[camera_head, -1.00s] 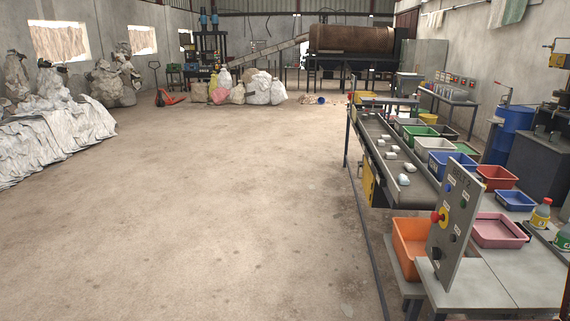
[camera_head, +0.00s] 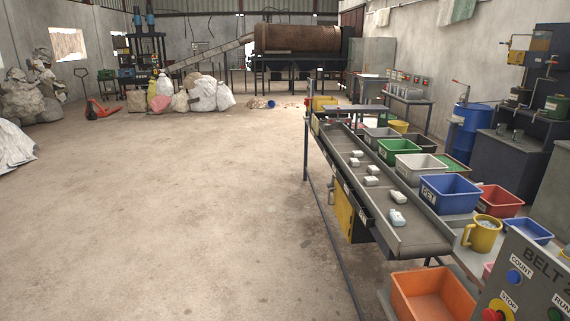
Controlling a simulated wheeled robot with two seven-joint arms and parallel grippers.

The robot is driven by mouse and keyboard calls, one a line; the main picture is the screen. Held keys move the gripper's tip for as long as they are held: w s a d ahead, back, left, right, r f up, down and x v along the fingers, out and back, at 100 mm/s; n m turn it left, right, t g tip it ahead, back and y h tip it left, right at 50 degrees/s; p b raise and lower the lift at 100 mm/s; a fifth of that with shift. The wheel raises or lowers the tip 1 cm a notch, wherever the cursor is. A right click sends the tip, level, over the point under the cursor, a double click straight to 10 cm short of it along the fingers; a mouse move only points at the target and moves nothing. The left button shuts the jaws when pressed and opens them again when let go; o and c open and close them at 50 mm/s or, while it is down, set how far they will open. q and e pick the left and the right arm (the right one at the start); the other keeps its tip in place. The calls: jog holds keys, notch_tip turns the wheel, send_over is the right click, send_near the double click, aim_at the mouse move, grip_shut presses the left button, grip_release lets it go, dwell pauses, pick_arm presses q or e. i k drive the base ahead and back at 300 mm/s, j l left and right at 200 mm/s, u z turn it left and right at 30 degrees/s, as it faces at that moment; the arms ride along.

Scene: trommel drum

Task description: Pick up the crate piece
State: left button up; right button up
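The conveyor belt (camera_head: 425,236) runs away from me on the right side of the view. Several small pale pieces lie apart on it. The nearest is a whitish-blue piece (camera_head: 397,217) near the belt's front end. Another pale piece (camera_head: 397,196) lies just behind it, and a pale blocky piece (camera_head: 371,181) lies farther back. They are too small for me to tell which is the crate piece. Neither of my grippers shows in the view.
Coloured bins, among them a blue bin (camera_head: 450,193) and a green bin (camera_head: 400,150), line the belt's right side. An orange bin (camera_head: 432,297) and a control panel (camera_head: 530,285) stand in front. A yellow mug (camera_head: 482,234) stands beside the belt. The floor (camera_head: 190,220) on the left is open.

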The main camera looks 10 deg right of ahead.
aim_at(372, 180)
jog(key=i+l+z, duration=0.1)
jog(key=i+z, duration=0.15)
jog(key=i, duration=0.3)
jog(key=i+z, duration=0.25)
jog(key=i, duration=0.25)
jog(key=i+j+z, duration=0.15)
jog(key=i+z, duration=0.15)
jog(key=i, duration=0.25)
jog(key=i+j+z, duration=0.25)
jog(key=i, duration=0.25)
jog(key=k+j+z, duration=0.1)
jog(key=j+z, duration=0.3)
jog(key=k+j+z, duration=0.2)
jog(key=j+z, duration=0.2)
jog(key=k+j+z, duration=0.2)
jog(key=j+z, duration=0.25)
